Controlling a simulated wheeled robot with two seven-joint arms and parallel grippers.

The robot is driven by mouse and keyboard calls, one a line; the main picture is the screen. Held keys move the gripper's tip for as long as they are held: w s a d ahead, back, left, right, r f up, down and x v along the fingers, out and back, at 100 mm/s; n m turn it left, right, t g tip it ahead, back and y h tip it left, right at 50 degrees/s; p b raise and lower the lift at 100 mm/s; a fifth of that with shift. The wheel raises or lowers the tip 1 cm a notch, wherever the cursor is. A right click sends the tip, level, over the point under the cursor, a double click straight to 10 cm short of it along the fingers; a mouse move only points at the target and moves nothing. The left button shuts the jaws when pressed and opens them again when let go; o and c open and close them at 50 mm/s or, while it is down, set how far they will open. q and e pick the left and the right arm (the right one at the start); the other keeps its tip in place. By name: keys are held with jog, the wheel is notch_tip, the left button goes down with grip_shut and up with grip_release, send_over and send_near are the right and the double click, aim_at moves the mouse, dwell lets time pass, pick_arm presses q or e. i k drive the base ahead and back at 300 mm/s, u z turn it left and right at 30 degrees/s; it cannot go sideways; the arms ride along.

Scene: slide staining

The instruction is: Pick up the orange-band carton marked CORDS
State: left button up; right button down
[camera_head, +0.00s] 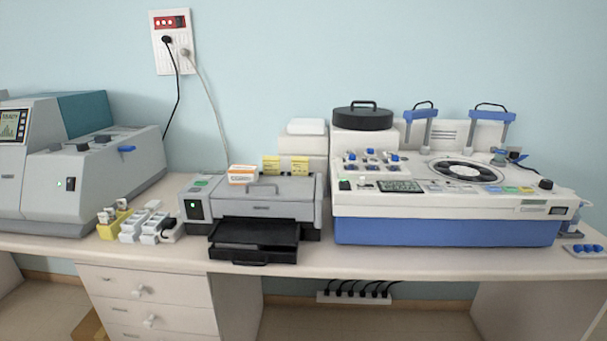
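A small white carton with an orange band (242,174) lies on top of the grey printer-like machine (262,200), near its back left. Its lettering is too small to read. Neither of my grippers shows in the head view.
Two yellow boxes (271,165) stand behind the grey machine, whose black tray (254,240) juts out at the front. A large white and blue stainer (445,215) fills the right of the bench. A grey analyser (75,165) and small white holders (143,226) stand left. The bench's front strip (330,262) is clear.

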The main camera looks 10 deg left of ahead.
aim_at(241, 176)
jog(key=z, duration=1.2)
jog(key=i, duration=1.4)
jog(key=u, duration=1.2)
